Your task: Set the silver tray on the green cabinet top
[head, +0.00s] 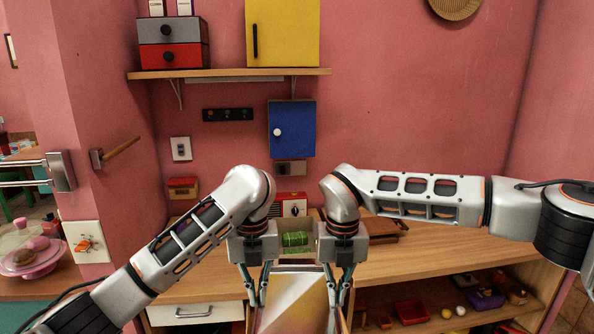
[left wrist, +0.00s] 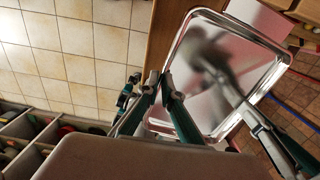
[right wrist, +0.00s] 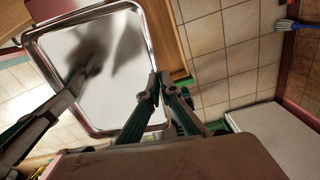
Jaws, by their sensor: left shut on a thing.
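The silver tray (head: 296,304) is held low in front of me, between my two arms, its lower part cut off by the bottom of the head view. My left gripper (head: 256,304) is shut on its left rim, and my right gripper (head: 338,304) is shut on its right rim. The shiny tray face also shows in the left wrist view (left wrist: 215,75) and in the right wrist view (right wrist: 100,75). A teal-fronted counter (head: 35,318) with a wooden top stands at the far left. I cannot tell whether it is the green cabinet.
A wooden open shelf unit (head: 440,258) stands ahead, with several small items on its lower shelf. A green package (head: 294,239) lies behind the tray. A wall shelf (head: 230,73) hangs above.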

